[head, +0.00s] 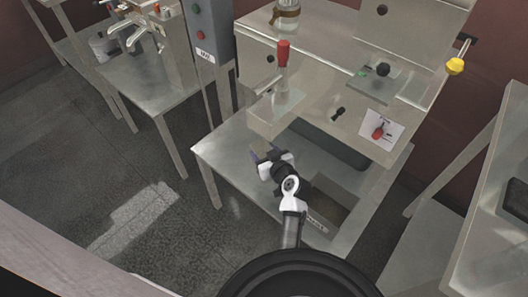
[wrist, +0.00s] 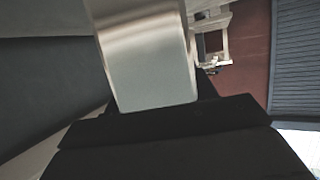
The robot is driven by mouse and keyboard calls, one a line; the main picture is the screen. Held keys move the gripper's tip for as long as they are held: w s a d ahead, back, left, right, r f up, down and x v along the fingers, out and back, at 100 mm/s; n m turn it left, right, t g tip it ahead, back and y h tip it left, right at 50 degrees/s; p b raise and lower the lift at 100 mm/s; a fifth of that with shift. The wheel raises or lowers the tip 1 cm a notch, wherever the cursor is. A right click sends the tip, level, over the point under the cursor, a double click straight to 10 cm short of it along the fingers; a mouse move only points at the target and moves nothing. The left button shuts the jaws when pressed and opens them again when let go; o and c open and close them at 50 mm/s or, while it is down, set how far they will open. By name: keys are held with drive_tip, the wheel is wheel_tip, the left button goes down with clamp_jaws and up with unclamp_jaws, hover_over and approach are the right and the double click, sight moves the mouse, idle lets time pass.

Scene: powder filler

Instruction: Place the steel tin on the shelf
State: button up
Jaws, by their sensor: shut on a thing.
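The steel tin (wrist: 147,62) fills the top middle of the wrist view as a shiny metal block with a pale grey face. My gripper (wrist: 152,108) is shut on it; its dark fingers show below the tin. In the head view my gripper (head: 264,156) is over the left part of a low steel surface (head: 222,151), below the front edge of the filling machine. The tin is hard to make out there, mostly hidden by or merged with the gripper. I cannot tell whether the tin touches the surface, or which surface is the shelf.
A steel table (head: 150,80) is at the left and another bench (head: 500,190) at the right. The floor at the left is clear.

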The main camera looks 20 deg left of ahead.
drive_tip(key=o, duration=1.4)
drive_tip(key=shift+r+p, duration=0.25)
drive_tip(key=shift+p, duration=0.1)
drive_tip(key=shift+b+v, duration=1.25)
drive_tip(key=shift+v, duration=4.7)
drive_tip(key=shift+f, duration=0.1)
